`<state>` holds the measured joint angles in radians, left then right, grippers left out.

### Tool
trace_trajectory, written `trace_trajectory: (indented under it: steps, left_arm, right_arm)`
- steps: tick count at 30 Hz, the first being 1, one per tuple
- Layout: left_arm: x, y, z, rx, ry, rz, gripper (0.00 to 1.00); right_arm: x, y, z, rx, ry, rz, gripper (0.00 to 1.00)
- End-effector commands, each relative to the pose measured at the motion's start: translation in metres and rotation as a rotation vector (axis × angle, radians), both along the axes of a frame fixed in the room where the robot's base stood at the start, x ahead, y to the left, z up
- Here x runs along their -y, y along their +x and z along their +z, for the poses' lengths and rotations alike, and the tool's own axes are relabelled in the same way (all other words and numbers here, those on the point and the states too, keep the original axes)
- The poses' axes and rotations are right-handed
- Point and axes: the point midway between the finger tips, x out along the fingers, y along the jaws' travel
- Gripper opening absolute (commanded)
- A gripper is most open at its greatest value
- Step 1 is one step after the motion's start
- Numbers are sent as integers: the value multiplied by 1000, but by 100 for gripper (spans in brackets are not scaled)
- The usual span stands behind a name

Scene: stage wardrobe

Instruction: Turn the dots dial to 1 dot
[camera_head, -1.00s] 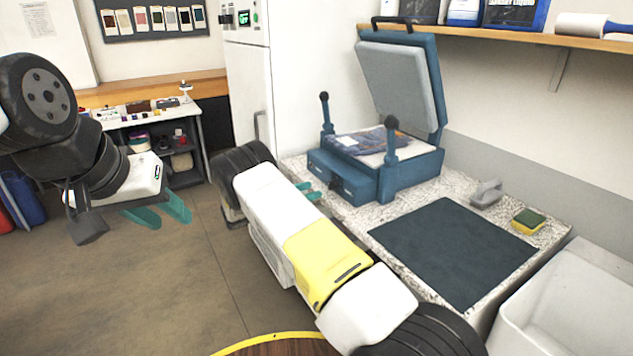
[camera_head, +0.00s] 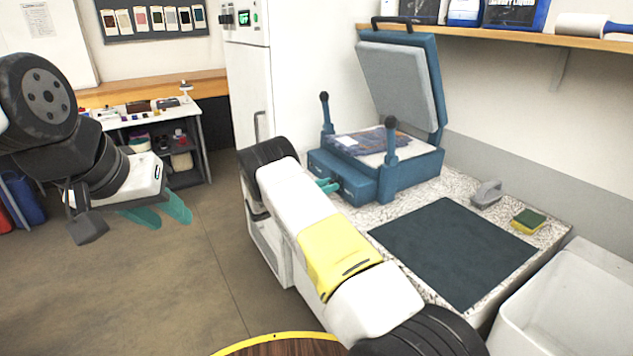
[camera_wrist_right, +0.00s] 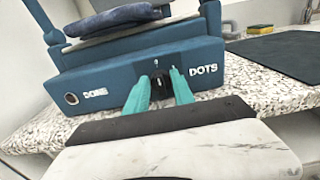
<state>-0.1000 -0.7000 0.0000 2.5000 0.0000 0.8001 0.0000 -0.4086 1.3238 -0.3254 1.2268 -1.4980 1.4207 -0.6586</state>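The blue heat press (camera_head: 345,178) stands on the speckled counter with its lid raised. In the right wrist view, its front carries the word DOTS (camera_wrist_right: 203,69) beside a dark panel with a black dial (camera_wrist_right: 161,82). Small pale marks show above the dial; its setting is too small to read. My right gripper (camera_wrist_right: 160,76) is open, its teal fingers apart on either side of the dial in the picture; contact cannot be told. In the head view, the right gripper (camera_head: 328,186) is at the press front. My left gripper (camera_head: 166,218) is open and empty, over the floor.
A dark mat (camera_head: 455,250), a grey handled tool (camera_head: 487,193) and a sponge (camera_head: 529,221) lie on the counter. A white basin (camera_head: 570,305) is at the lower right.

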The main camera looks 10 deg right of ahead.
Motion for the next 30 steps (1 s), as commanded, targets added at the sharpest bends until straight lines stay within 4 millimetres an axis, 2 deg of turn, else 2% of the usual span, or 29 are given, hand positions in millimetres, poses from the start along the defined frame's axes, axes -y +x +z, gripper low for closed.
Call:
trace_trajectory:
  steps: [1,3,17,30]
  left_arm:
    - [0,0,0,0,0,0,36]
    - [0,0,0,0,0,0,36]
    - [0,0,0,0,0,0,36]
    - [0,0,0,0,0,0,36]
  right_arm:
    - [0,0,0,0,0,0,13]
    - [0,0,0,0,0,0,0]
    - [-1,0,0,78,28,3,0]
    - [0,-2,0,424,152,3,0]
